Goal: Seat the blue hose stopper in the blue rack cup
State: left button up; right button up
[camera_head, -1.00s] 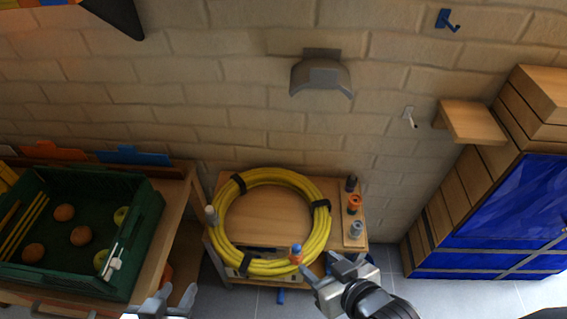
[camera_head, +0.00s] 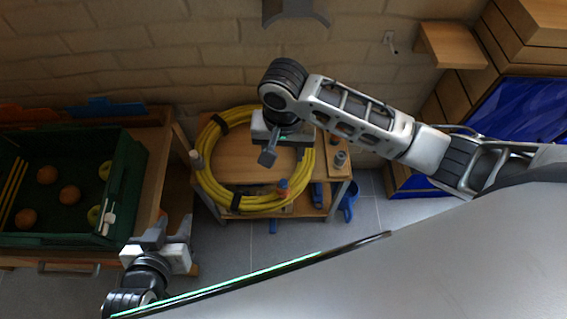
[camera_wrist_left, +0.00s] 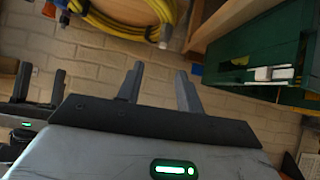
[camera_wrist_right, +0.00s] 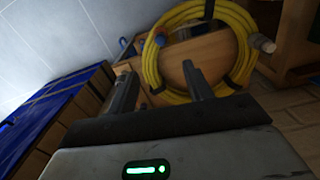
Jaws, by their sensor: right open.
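The yellow hose (camera_head: 205,185) lies coiled on the wooden table. A small orange-and-blue piece (camera_head: 282,187) is at the coil's front right; it also shows in the right wrist view (camera_wrist_right: 160,38). I cannot tell whether it is the blue stopper. A grey cup (camera_head: 340,158) stands at the table's right side; my right arm covers part of the cup row, and I cannot make out the blue cup. My right gripper (camera_head: 268,152) is open and empty above the coil's right half. My left gripper (camera_head: 168,232) is open and empty, left of the table, by the green crate.
The green crate (camera_head: 125,190) with fruit stands at left. A blue container (camera_head: 348,203) is low beside the table's right side. Blue-covered boxes (camera_head: 455,140) stand at right. Grey floor shows in front of the table.

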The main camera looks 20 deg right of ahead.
aim_at(283, 182)
notch_tip(283, 182, down, 15)
jog(key=b, duration=0.2)
jog(key=shift+r+b, duration=0.1)
jog(key=shift+b, duration=0.3)
jog(key=shift+r, duration=0.1)
grip_shut()
